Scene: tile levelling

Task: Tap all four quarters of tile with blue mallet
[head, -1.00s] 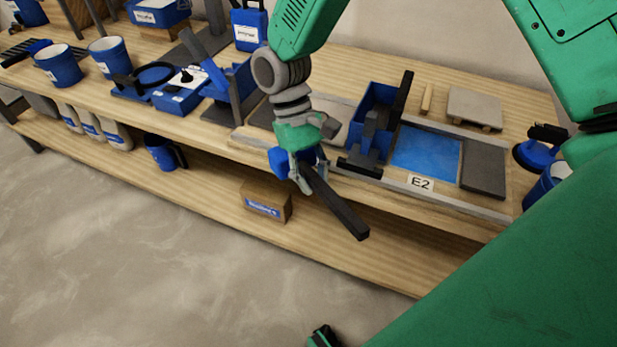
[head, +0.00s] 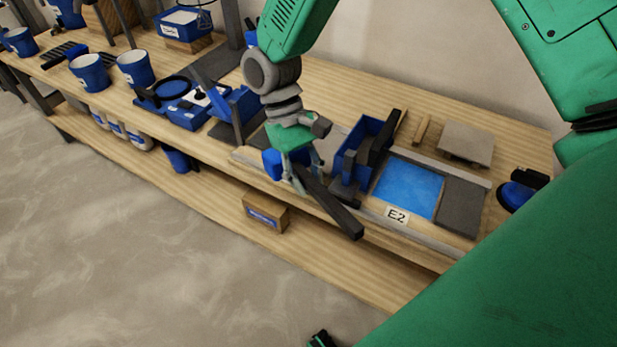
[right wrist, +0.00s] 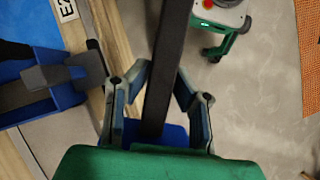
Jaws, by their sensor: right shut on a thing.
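My right gripper (head: 301,176) is shut on the blue mallet, whose black handle (head: 336,212) slants down to the right past the bench's front edge. Its blue head (head: 271,164) shows to the left of the fingers. In the right wrist view the handle (right wrist: 165,65) runs up between the fingers, with some blue (right wrist: 172,132) near the palm. A blue square (head: 408,188) lies on the bench behind the E2 label, with a dark grey tile (head: 462,207) to its right. The mallet is apart from both. I cannot tell which tile is the task's.
A blue holder (head: 366,139) with dark uprights stands between my gripper and the blue square. A light slab (head: 467,142) rests at the back right, and a blue suction cup (head: 516,195) stands farther right. Buckets (head: 135,68) and tools crowd the left. A carton (head: 265,211) sits on the lower shelf.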

